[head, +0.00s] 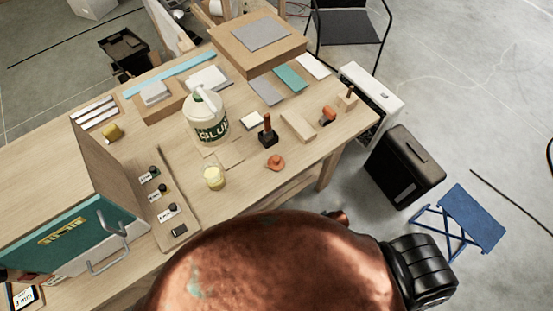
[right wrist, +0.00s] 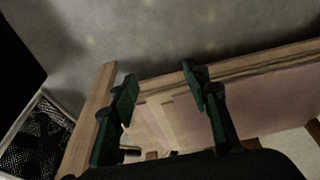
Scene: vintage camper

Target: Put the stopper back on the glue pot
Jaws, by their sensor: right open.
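A small glass pot (head: 214,178) with pale yellow contents stands open on the wooden table, near its front edge, in the head view. It looks like the glue pot. An orange-red knobbed piece (head: 275,163), probably the stopper, lies on the table to its right, apart from it. A large white jug with a green glue label (head: 206,118) stands behind the pot. My right gripper (right wrist: 160,76) shows in the right wrist view with its two green fingers apart and nothing between them. Neither gripper shows in the head view; my left gripper is out of sight.
A black block with a wooden handle (head: 268,132) stands behind the orange piece. A wooden block (head: 298,126) lies to the right. A board with small dark knobs (head: 165,200) and an upright panel (head: 103,165) are left of the pot. A wooden edge (right wrist: 92,118) is near my right gripper.

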